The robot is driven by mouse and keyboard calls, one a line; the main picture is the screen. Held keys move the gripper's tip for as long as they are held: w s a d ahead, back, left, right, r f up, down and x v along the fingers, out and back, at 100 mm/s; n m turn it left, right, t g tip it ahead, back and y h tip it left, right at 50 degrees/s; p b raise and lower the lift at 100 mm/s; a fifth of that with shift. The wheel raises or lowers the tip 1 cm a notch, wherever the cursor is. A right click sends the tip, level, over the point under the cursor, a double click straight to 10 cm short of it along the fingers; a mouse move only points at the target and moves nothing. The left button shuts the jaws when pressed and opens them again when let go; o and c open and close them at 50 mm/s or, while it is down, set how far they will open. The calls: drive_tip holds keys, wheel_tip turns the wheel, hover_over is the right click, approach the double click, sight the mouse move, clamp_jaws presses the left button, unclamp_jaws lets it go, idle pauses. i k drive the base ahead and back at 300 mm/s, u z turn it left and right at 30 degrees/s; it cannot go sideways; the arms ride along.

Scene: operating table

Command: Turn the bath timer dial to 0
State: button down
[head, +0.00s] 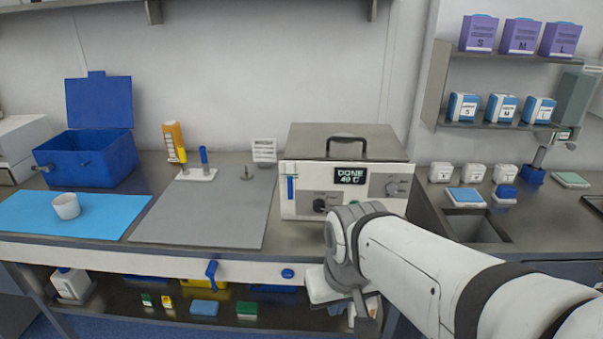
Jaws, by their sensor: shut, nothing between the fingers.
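The bath (305,207) is a white box with a grey metal lid (345,143) and a black handle, standing on the counter. Its display (350,176) reads "DONE 40 C". I cannot read the markings or tell which is the timer dial. My gripper (362,305) is shut and empty, pointing down in front of the counter edge, below the bath and touching neither knob. My wrist hides part of the lower panel.
A grey mat (205,220) lies left of the bath, with a blue mat (35,218), a white cup (66,206) and an open blue box (88,158) further left. A sink (472,228) is at the right. The lower shelf (180,317) holds small items.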

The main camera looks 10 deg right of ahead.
sight(318, 205)
drive_tip(key=u, duration=0.05)
drive_tip(key=k, duration=1)
drive_tip(key=z, duration=1.2)
drive_tip(key=i, duration=0.5)
drive_tip(key=u, duration=0.15)
